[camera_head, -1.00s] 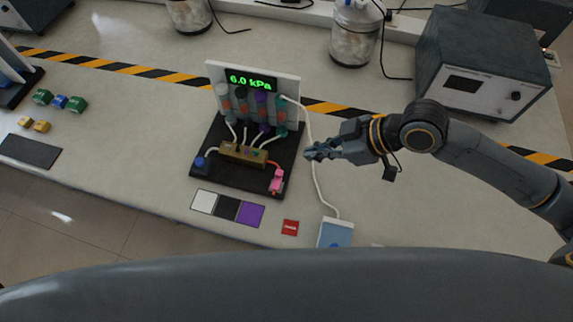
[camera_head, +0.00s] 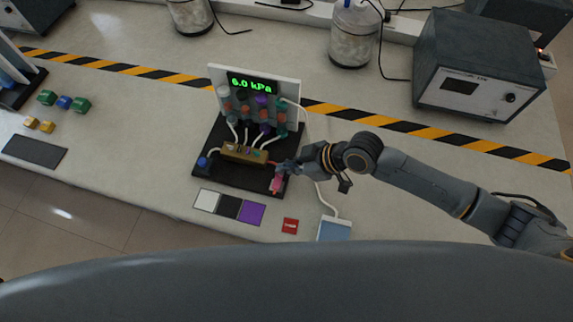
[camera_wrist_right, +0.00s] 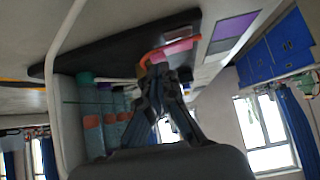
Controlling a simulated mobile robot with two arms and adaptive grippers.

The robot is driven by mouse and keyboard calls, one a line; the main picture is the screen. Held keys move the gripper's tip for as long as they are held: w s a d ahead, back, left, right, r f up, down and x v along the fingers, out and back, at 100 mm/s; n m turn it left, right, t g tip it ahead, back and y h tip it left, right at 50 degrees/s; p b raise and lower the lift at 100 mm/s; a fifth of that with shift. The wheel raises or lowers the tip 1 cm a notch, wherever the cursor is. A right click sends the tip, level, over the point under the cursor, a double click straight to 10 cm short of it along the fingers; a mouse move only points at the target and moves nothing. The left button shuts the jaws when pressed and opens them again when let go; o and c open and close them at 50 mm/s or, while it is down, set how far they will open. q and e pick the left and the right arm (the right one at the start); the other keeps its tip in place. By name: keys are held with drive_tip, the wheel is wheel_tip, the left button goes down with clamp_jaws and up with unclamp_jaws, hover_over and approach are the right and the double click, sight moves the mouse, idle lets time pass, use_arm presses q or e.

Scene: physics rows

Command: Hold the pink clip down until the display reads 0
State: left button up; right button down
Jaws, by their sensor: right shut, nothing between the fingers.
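The pink clip (camera_head: 276,183) sits on the pink-red tube at the right front of the black base (camera_head: 232,179). My right gripper (camera_head: 284,168) is shut with nothing in it, its fingertips just above and behind the clip. In the right wrist view, the fingertips (camera_wrist_right: 158,73) overlap the near edge of the pink clip (camera_wrist_right: 176,47); I cannot tell whether they touch it. The green display (camera_head: 252,84) on the white panel (camera_head: 291,91) reads 6.0 kPa. My left gripper is not in view.
A brass-coloured manifold (camera_head: 241,153) with white tubes stands behind the clip. White, black and purple squares (camera_head: 252,213) and a red tag (camera_head: 290,226) lie in front. A pale blue pad (camera_head: 334,230) is at the right front. A grey instrument box (camera_head: 478,70) stands back right.

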drive_tip(key=shift+w+f+b, duration=0.2)
drive_tip(key=shift+f+b, duration=0.2)
drive_tip(key=shift+s+d+f, duration=0.1)
idle(3.3)
